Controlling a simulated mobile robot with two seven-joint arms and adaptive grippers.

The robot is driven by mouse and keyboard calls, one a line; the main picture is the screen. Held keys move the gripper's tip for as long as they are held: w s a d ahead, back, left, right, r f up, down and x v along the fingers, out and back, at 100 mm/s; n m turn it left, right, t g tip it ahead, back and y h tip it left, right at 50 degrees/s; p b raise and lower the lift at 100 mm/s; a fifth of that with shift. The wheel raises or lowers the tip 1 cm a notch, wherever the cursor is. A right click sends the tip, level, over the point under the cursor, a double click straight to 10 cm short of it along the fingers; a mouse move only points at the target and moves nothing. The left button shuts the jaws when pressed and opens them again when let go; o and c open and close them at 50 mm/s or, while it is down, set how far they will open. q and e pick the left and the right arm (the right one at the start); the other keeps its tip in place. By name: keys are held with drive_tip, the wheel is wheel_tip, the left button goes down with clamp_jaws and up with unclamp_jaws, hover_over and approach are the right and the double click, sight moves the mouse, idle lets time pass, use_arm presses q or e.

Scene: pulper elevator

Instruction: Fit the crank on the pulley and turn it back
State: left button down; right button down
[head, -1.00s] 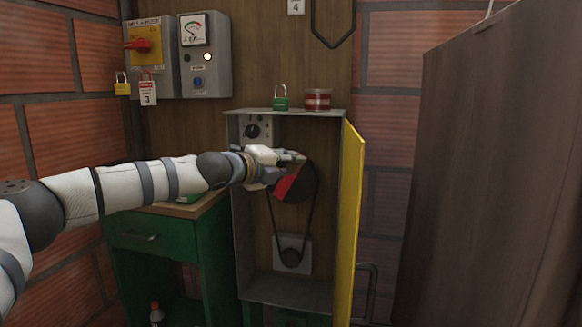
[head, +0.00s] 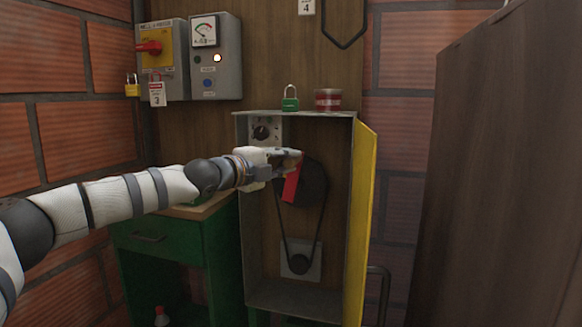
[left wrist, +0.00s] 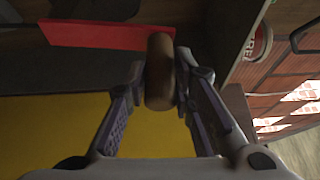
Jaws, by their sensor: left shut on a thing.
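The crank's red arm (head: 291,187) stands near upright in front of the dark upper pulley (head: 314,184) in the open cabinet. In the left wrist view the red arm (left wrist: 100,36) runs left from a brown round handle (left wrist: 159,85). My left gripper (head: 287,158) is at the upper left of the pulley. In the wrist view its fingers (left wrist: 162,80) are shut on the brown handle from both sides. The hub joint between crank and pulley is hidden, so I cannot tell how they meet. My right gripper is not in view.
A belt runs down to a small lower pulley (head: 299,263). The yellow door (head: 366,225) stands open at right. A dial (head: 262,132) sits inside at upper left. A green padlock (head: 290,103) and a red-white roll (head: 328,100) rest on top. A green drawer unit (head: 150,238) stands left.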

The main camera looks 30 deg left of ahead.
use_arm(q)
drive_tip(key=shift+a+f+n+b, duration=0.15)
drive_tip(key=shift+a+n+b, duration=0.15)
drive_tip(key=shift+s+a+r+n+t+b, duration=0.15)
drive_tip(key=shift+a+r+n+t+b, duration=0.15)
drive_tip(key=shift+a+n, duration=0.25)
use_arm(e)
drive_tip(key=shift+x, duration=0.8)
use_arm(q)
drive_tip(key=shift+f, duration=0.1)
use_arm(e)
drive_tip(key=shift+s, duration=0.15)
